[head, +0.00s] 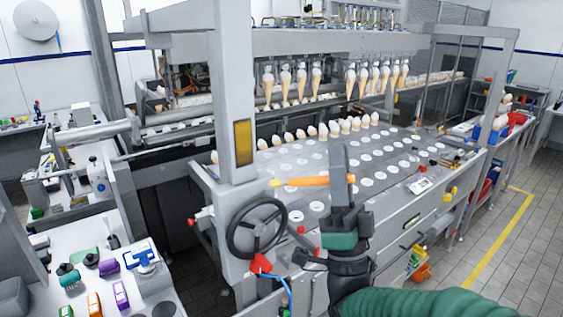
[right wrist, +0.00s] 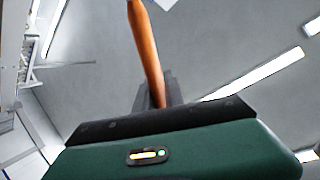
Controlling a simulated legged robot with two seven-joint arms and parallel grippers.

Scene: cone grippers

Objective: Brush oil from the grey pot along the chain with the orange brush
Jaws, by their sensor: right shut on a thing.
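The orange brush (head: 305,181) is in my right gripper (head: 340,178), which is shut on its handle. In the head view the brush lies nearly level, pointing left, in front of the machine's perforated plate. The handle also shows in the right wrist view (right wrist: 146,45), rising from between the fingers (right wrist: 155,92); its far end is cut off at the top. I cannot pick out the grey pot or the chain with certainty. My left gripper is not in view.
A black handwheel (head: 257,228) stands left of my right arm. A white bench (head: 95,250) at lower left holds several coloured containers, including a purple one (head: 121,295). Cones hang from the machine's grippers (head: 316,80) at the back. Floor is clear at right.

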